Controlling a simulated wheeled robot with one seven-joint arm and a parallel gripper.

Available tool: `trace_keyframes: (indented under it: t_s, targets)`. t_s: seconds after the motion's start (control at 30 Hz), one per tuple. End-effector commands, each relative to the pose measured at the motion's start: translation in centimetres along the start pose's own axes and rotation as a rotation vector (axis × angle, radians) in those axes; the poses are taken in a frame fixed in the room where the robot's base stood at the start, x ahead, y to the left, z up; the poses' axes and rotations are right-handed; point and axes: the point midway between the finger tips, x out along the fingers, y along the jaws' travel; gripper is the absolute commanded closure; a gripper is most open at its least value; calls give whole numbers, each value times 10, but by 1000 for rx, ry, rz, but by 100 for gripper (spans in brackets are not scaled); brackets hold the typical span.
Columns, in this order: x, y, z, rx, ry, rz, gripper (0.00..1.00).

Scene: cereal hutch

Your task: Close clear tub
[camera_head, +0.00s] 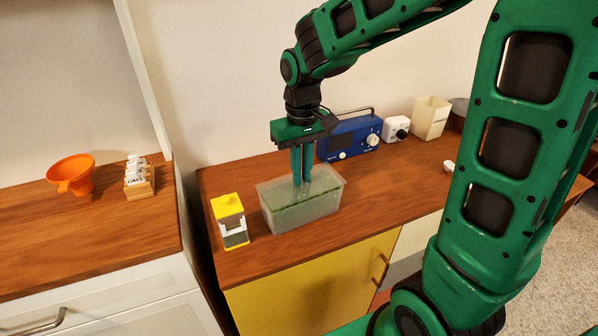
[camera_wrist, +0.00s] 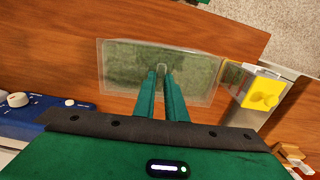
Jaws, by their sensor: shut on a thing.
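The clear tub (camera_head: 302,212) is a translucent box with a greenish layer showing through it. It stands upright on the wooden counter, and it also shows in the wrist view (camera_wrist: 120,85). My gripper (camera_head: 302,190) points straight down over the middle of the tub. In the wrist view my fingertips (camera_wrist: 163,74) are close together on a small clear knob (camera_wrist: 161,67), which seems to belong to a clear lid. The lid's edges are hard to tell from the tub's rim, so I cannot tell how it sits.
A yellow-and-grey dispenser (camera_head: 229,218) stands just left of the tub. A blue radio (camera_head: 345,138), a small white device (camera_head: 396,128) and a cream container (camera_head: 430,117) stand behind. An orange funnel (camera_head: 72,174) and a card holder (camera_head: 138,180) are on the left counter.

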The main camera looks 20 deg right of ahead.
Motion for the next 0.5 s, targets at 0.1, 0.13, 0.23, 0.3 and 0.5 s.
trace_keyframes:
  t_s: [0.1,0.13,0.23,0.3,0.5]
  targets:
    - [0,0,0,0,0,0,100]
    - [0,0,0,0,0,0,100]
    - [1,0,0,0,0,0,100]
    - [2,0,0,0,0,0,100]
    - [5,0,0,0,0,0,100]
